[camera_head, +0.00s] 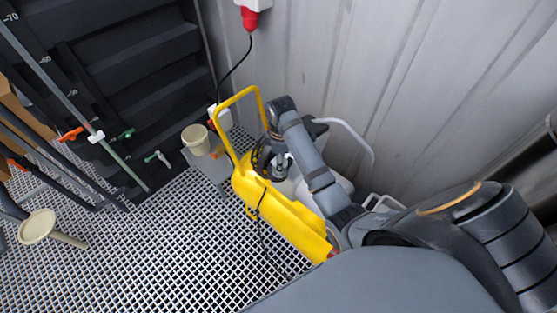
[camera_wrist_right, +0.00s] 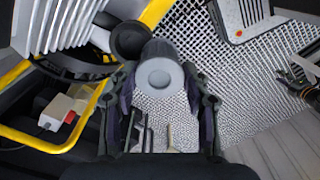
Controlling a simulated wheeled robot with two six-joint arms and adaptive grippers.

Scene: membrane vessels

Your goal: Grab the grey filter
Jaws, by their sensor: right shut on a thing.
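The grey filter (camera_wrist_right: 160,72) is a short grey cylinder with a pale round end, seen in the right wrist view. My right gripper (camera_wrist_right: 160,92) has one finger on each side of it and is shut on it. In the head view my right arm reaches in from the right and down to the yellow machine (camera_head: 285,217), with the right gripper (camera_head: 276,163) low beside it. The filter is hard to make out there among the dark parts. My left gripper does not show.
The yellow frame (camera_wrist_right: 22,135) of the machine stands close to the gripper in the wrist view. A ribbed metal wall (camera_head: 330,70) rises behind. A beige cup (camera_head: 196,139) stands left of the machine. Open grating floor (camera_head: 150,240) lies at the left front.

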